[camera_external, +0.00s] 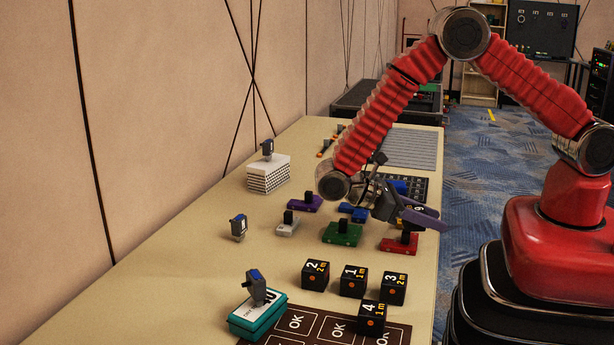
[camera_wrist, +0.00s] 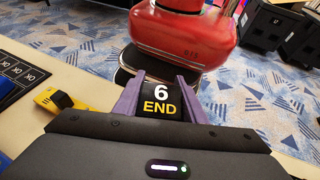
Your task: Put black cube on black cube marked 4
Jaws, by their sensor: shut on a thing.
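My gripper (camera_external: 420,216) has purple fingers and hangs above the right edge of the table, over the red block. In the wrist view my gripper (camera_wrist: 158,92) is shut on a black cube (camera_wrist: 161,100) marked "6 END". In the external view the held cube is mostly hidden by the gripper. The black cube marked 4 (camera_external: 371,319) sits near the front of the table, on the dark OK mat (camera_external: 308,329). Its top looks bare. It is nearer the camera than my gripper and a little to the left.
Black cubes marked 2 (camera_external: 315,275), 1 (camera_external: 353,282) and 3 (camera_external: 393,288) stand just behind cube 4. A teal box (camera_external: 257,317) is at the front left. Green (camera_external: 342,234), red (camera_external: 398,244) and purple (camera_external: 304,203) blocks with black knobs stand farther back.

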